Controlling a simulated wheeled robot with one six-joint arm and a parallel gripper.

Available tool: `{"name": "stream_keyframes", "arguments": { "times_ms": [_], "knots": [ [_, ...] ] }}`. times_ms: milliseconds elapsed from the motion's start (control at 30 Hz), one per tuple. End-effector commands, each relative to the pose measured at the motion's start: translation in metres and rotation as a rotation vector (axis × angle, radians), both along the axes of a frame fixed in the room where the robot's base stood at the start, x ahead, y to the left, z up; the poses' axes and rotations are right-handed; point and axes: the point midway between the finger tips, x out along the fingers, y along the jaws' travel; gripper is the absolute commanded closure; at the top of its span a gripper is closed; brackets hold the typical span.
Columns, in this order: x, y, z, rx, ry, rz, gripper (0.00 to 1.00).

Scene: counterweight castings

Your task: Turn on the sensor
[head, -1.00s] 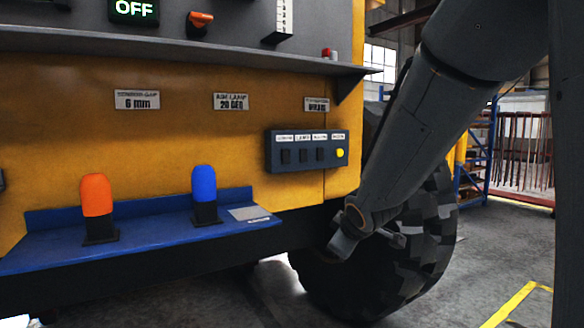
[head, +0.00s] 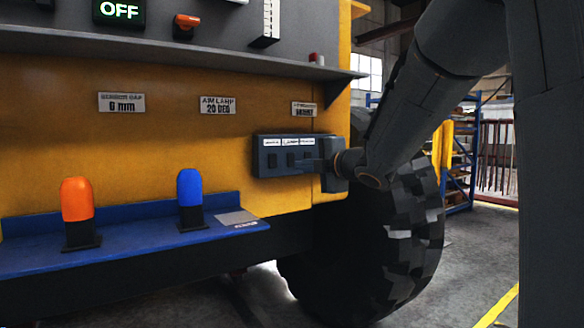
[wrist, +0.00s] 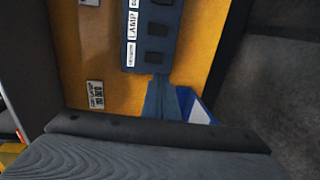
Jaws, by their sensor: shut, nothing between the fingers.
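The dark blue-grey switch box (head: 263,172) is on the yellow panel, with a row of white labels over small dark switches. In the wrist view the box (wrist: 170,45) appears turned sideways; a switch labelled LAMP (wrist: 157,30) is beside one whose smaller label seems to read SENSOR (wrist: 153,57). My gripper (head: 308,163) is shut and empty, in front of the box's right part, hiding switches there. In the wrist view my gripper (wrist: 158,82) appears near the box's lower end; contact cannot be told. The display above (head: 119,10) reads OFF.
Orange (head: 76,200) and blue (head: 190,187) capped lamps stand on a blue shelf (head: 130,241) below the panel. A grey ledge (head: 180,52) juts out above. A large tyre (head: 400,235) is behind my arm. An orange-handled knob (head: 187,20) is above the ledge.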

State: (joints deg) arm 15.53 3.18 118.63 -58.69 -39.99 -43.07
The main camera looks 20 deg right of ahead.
Motion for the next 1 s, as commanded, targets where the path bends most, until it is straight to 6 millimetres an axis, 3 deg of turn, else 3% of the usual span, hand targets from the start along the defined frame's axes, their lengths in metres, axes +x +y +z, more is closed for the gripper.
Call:
{"name": "stream_keyframes", "arguments": {
  "times_ms": [600, 800, 1000],
  "knots": [
    [0.101, 0.033, -0.014, 0.002, 0.004, 0.000, 1.00],
    [0.119, 0.039, -0.016, 0.000, 0.002, 0.000, 1.00],
    [0.124, 0.040, -0.017, 0.001, 0.001, -0.001, 1.00]
  ]
}}
